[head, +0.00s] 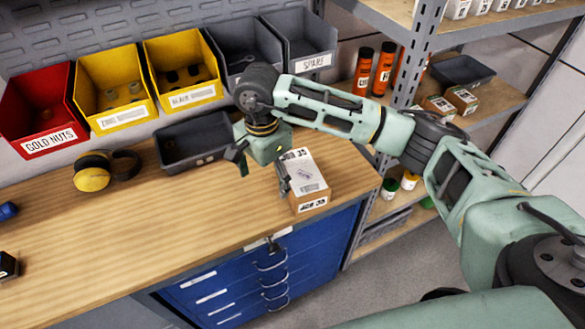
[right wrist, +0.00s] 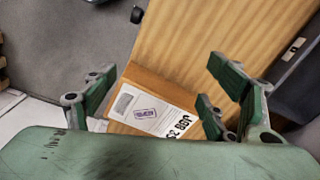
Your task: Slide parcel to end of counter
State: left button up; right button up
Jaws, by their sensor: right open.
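The parcel is a brown cardboard box (head: 312,204) with a white label reading "JOB 35". It sits near the right end of the wooden counter (head: 150,238). My right gripper (head: 262,172) is open at the parcel's left side in the head view, one finger close to its left face. In the right wrist view, the parcel (right wrist: 145,82) shows between the spread fingers of the right gripper (right wrist: 155,100), partly hidden by my wrist. I cannot tell whether a finger touches it. My left gripper is not in view.
A dark grey tray (head: 190,158) and yellow ear defenders (head: 92,176) stand left of the gripper. Red, yellow and grey bins (head: 122,90) line the back. A metal shelf post (head: 412,60) rises beyond the counter's right end.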

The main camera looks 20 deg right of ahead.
aim_at(313, 161)
jog(key=shift+a+f+b, duration=0.1)
jog(key=shift+f+b, duration=1.9)
jog(key=shift+f, duration=3.05)
jog(key=shift+w+d+r+b, duration=0.1)
jog(key=shift+w+d+b, duration=0.65)
jog(key=shift+d, duration=1.2)
jog(key=shift+w+d+b, duration=0.6)
jog(key=shift+d+b, duration=0.3)
jog(key=shift+d, duration=1.1)
jog(key=shift+w+d+r+b, duration=0.1)
jog(key=shift+w+d+b, duration=0.65)
jog(key=shift+d, duration=1.2)
jog(key=shift+w+d+b, duration=0.25)
jog(key=shift+d+b, duration=0.1)
jog(key=shift+d, duration=0.5)
jog(key=shift+w+d+b, duration=0.25)
jog(key=shift+d+b, duration=0.05)
jog(key=shift+d, duration=0.6)
jog(key=shift+w+d+b, duration=0.25)
jog(key=shift+d+b, duration=0.1)
jog(key=shift+d, duration=0.5)
jog(key=shift+a, duration=0.1)
jog(key=shift+s+a, duration=0.3)
jog(key=shift+a, duration=0.55)
jog(key=shift+r, duration=0.15)
jog(key=shift+r+p, duration=2.95)
jog(key=shift+r, duration=1.9)
